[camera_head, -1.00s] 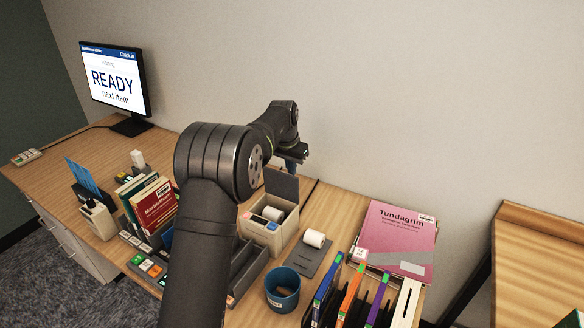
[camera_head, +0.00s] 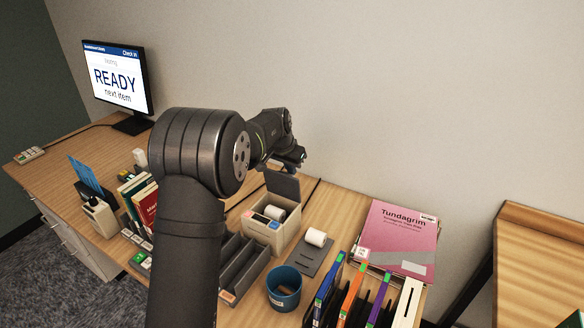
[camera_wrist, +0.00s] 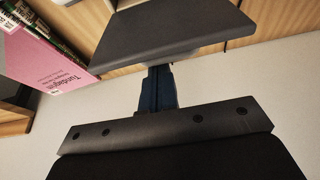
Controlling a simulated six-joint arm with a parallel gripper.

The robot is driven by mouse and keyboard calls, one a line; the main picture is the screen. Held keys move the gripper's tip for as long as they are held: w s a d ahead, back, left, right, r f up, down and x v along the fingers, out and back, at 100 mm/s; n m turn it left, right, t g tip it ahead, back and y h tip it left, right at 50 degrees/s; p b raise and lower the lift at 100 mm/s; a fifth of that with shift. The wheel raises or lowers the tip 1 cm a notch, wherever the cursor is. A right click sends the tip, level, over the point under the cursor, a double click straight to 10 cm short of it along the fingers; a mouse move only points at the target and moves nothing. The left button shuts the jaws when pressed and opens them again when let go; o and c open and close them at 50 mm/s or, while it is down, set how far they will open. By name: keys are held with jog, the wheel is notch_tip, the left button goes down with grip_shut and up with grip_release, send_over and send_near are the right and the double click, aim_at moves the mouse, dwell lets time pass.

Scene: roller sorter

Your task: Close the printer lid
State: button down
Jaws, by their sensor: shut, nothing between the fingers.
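The printer (camera_head: 262,228) is a small beige box on the desk, with a white paper roll inside and coloured buttons on its front. Its dark grey lid (camera_head: 283,186) stands open and upright at the back. My gripper (camera_head: 297,160) is just above and behind the lid's top edge, partly hidden by my arm. In the wrist view, the lid (camera_wrist: 170,30) is a dark slab at the top. My blue-grey fingers (camera_wrist: 157,85) are shut, empty and point toward it. Their tips come close to the lid; I cannot tell whether they touch it.
A loose paper roll (camera_head: 316,237) lies on a grey plate right of the printer. A blue cup (camera_head: 283,290) and coloured upright folders (camera_head: 350,292) stand in front. A pink book (camera_head: 398,240) lies at right. The wall is close behind.

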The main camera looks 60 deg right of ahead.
aim_at(285, 177)
jog(key=a+h, duration=0.2)
jog(key=a, duration=0.1)
jog(key=shift+r+h, duration=0.15)
jog(key=shift+h, duration=0.25)
jog(key=shift+a, duration=0.2)
jog(key=a+f, duration=0.1)
jog(key=a, duration=0.3)
jog(key=a+f, duration=0.1)
jog(key=a, duration=0.1)
jog(key=shift+a+f, duration=0.1)
jog(key=shift+f, duration=0.25)
jog(key=shift+s+a+f, duration=0.1)
jog(key=shift+a+f, duration=0.7)
jog(key=shift+f, duration=0.2)
jog(key=shift+a+f, duration=0.8)
jog(key=shift+f, duration=0.2)
notch_tip(285, 177, up, 5)
jog(key=d, duration=0.1)
jog(key=a, duration=0.9)
jog(key=shift+w+a+f, duration=0.15)
jog(key=shift+w+f, duration=0.1)
jog(key=shift+f, duration=0.1)
